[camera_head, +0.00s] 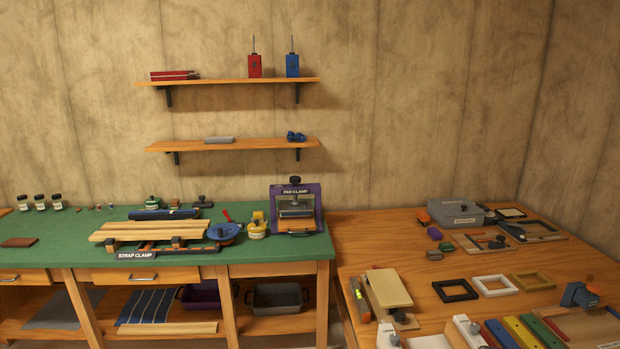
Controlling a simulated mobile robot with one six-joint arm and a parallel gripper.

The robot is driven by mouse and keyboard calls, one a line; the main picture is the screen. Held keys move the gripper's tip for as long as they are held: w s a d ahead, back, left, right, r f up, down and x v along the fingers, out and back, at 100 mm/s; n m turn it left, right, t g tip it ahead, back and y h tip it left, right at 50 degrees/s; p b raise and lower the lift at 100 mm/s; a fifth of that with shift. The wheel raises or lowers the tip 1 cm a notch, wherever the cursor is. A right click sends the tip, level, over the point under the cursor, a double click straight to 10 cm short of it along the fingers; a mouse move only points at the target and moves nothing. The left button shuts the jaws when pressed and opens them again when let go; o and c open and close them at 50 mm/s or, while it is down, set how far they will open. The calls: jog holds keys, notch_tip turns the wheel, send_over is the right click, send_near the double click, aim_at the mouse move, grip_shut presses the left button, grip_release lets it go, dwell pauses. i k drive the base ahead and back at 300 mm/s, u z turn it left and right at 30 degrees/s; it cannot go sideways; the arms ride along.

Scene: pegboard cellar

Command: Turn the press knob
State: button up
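A purple press frame labelled "PAD CLAMP" (314,193) stands upright near the right end of the green bench top. A black knob (295,180) sits on top of it, at the middle of its upper bar. Inside the frame is a flat plate or pad over a base; the details are too small to tell. Another dark knob (203,200) shows further left on the bench, behind the blue roller. My gripper is not in view.
Left of the press stand a yellow container (257,226), a blue disc (223,232) and a strap clamp with boards (150,231). A wooden table (400,235) on the right holds frames, a grey case (455,212) and coloured bars. Two wall shelves (232,145) hang above the bench.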

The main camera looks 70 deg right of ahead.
aim_at(294, 180)
jog(key=u, duration=0.6)
jog(key=k, duration=0.2)
jog(key=z, duration=1.6)
jog(key=i, duration=0.95)
jog(key=z, duration=0.05)
